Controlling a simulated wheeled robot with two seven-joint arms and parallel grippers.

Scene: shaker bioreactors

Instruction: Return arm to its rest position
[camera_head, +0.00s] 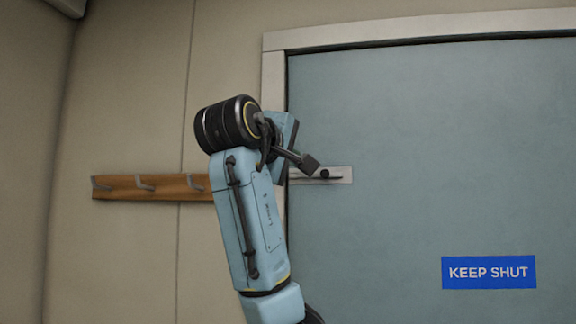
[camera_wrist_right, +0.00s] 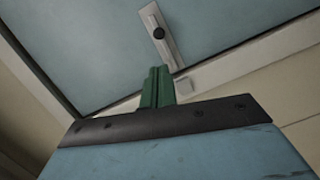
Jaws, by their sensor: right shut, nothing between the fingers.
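My raised blue arm, which I take to be the right one, comes up from the bottom of the head view in front of the wall and door edge. Its black wrist joint is at the top, and its green fingers cannot be made out there. In the right wrist view my right gripper (camera_wrist_right: 156,86) shows its green fingers shut together with nothing between them. They point toward the door edge, below the latch plate in that picture; whether they touch the door I cannot tell. My left gripper is in neither view.
A blue-grey door (camera_head: 420,160) with a pale frame fills the right side and looks closed. It carries a metal latch plate (camera_head: 342,175) with a dark knob and a blue KEEP SHUT sign (camera_head: 489,272). A wooden hook rail (camera_head: 125,188) is on the wall at left.

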